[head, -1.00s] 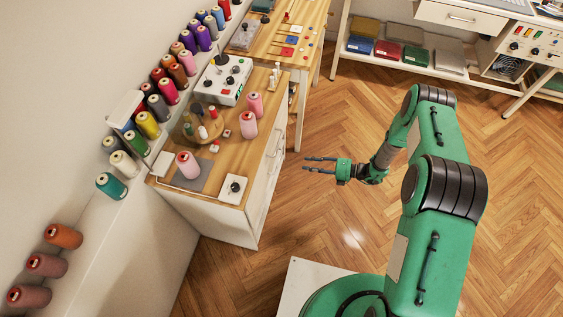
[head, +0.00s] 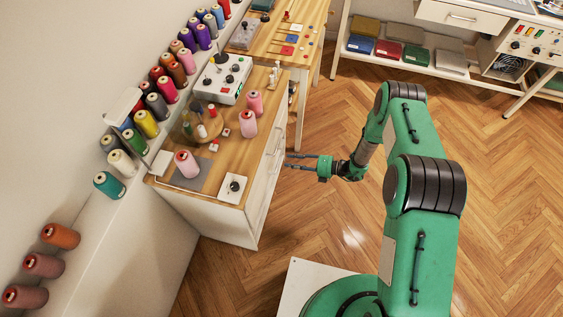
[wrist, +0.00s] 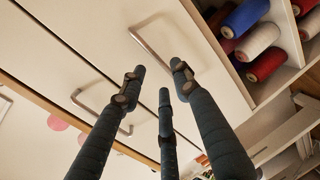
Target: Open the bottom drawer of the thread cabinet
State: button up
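The thread cabinet (head: 230,218) is white with a wooden top and stands left of my gripper (head: 290,161) in the head view. In the wrist view its front shows tilted, with two drawers and bar handles. The upper handle (wrist: 104,118) lies near the wooden top edge. The bottom drawer (wrist: 105,25) has its handle (wrist: 150,45) farther from that edge. Both drawers look shut. In the wrist view my gripper (wrist: 160,82) has its three fingers spread and empty. The fingertips point at the drawer front, just short of the bottom handle; the exact gap cannot be told.
Thread spools (head: 187,164), a small white box (head: 233,188) and a control box (head: 222,80) stand on the cabinet top. In the wrist view, a shelf with coloured spools (wrist: 257,42) lies beside the drawers. The wooden floor (head: 350,235) right of the cabinet is clear.

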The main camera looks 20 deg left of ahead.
jog(key=shift+b+x, duration=0.35)
jog(key=shift+x, duration=2.35)
grip_shut()
